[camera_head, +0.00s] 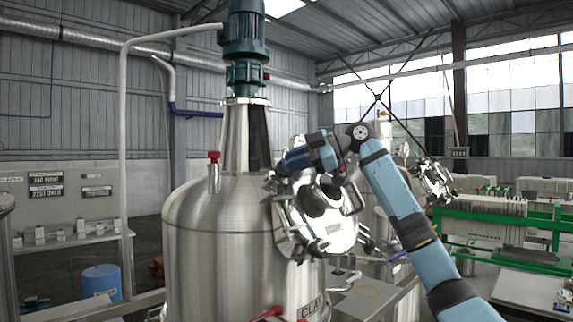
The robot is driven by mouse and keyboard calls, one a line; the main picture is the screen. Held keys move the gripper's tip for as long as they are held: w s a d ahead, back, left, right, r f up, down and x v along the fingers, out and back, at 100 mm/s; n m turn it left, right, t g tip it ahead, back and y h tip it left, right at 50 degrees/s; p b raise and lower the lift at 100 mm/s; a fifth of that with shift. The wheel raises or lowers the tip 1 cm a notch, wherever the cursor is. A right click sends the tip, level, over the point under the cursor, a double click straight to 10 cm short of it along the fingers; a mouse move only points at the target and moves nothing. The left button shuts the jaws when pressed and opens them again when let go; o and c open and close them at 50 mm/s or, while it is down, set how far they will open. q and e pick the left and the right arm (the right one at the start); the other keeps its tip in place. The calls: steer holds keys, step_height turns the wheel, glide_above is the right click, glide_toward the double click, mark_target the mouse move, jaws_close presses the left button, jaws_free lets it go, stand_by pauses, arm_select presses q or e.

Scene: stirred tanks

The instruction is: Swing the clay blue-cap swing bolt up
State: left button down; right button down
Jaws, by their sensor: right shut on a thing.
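The clay tank is a large steel vessel (215,250) with a partly hidden nameplate (313,306) low on its front. Its round, shiny manway lid (340,235) faces me on the right side of the tank, with several swing bolts around its rim. My right arm comes in from the lower right, and its wrist bends over the top of the lid. My right gripper (318,200) is at the lid and shut on a part there, most likely the blue-cap swing bolt. The gripper hides that bolt, and I cannot make out its blue cap. My left gripper is not in view.
A motor (243,35) stands on top of the tank, and a red-capped fitting (214,158) rises from its shoulder. A red handle (268,313) is low in front. A second lid (430,180) shows behind my arm. Green-framed equipment (500,235) stands at the right.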

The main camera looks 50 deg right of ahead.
steer(key=shift+d+f+b, duration=0.2)
steer(key=shift+f+b, duration=0.15)
steer(key=shift+f, duration=0.4)
steer(key=c, duration=1.4)
jaws_free()
steer(key=shift+o, duration=1.1)
steer(key=shift+s, duration=0.25)
steer(key=shift+r, duration=0.2)
steer(key=shift+d, duration=0.1)
steer(key=shift+d+r, duration=0.1)
steer(key=shift+r, duration=0.05)
